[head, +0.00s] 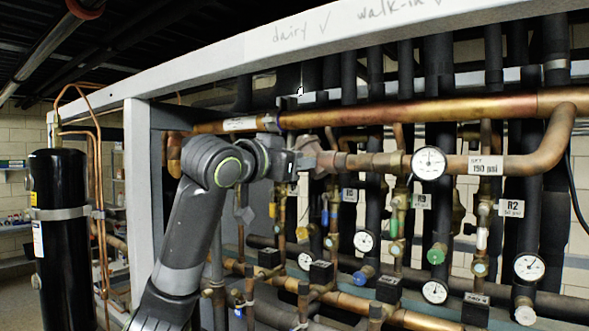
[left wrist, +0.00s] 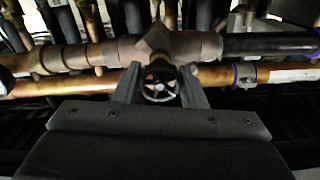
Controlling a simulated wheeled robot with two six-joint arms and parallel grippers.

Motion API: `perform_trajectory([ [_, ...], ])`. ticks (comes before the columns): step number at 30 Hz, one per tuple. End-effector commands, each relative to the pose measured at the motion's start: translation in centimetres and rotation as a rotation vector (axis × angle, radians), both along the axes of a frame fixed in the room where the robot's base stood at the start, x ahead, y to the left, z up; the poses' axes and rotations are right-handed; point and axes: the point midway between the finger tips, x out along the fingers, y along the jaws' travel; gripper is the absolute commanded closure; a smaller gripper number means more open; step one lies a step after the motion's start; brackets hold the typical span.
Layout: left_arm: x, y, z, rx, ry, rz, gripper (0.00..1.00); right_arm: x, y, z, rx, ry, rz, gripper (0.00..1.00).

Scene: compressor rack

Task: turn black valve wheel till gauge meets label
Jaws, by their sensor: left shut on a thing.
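The black valve wheel (left wrist: 160,86) shows in the left wrist view, a small spoked wheel on a valve at a copper pipe. My left gripper (left wrist: 160,92) has its two fingers on either side of the wheel and is shut on it. In the head view my left gripper (head: 305,158) reaches the pipe's left end and hides the wheel. A round white gauge (head: 430,163) sits on the same pipe to the right. Its needle is too small to read surely. Right of it hangs the white label (head: 487,166), which seems to read "SET 190 psi". My right gripper is not in view.
A thick copper pipe (head: 400,112) runs just above the valve. Other gauges (head: 364,241), coloured valve caps and dark insulated pipes crowd the rack below. A pale frame post (head: 138,200) stands left of my arm, and a black tank (head: 62,240) farther left.

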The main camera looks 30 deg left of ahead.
Motion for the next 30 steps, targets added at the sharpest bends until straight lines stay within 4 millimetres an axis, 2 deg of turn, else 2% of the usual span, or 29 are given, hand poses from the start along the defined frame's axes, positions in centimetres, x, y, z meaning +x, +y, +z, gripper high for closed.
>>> perform_trajectory([
  [1, 0.0, 0.0, -0.2, -0.046, 0.003, 0.0, 0.85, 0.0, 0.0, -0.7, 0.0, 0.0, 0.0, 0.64],
  [18, 0.0, 0.0, -0.2, -0.542, 0.073, -0.001, 0.85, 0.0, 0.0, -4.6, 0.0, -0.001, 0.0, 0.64],
  [30, 0.0, 0.1, -0.1, -0.719, 0.1, 0.0, 0.85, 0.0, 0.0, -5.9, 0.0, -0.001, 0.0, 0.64],
])
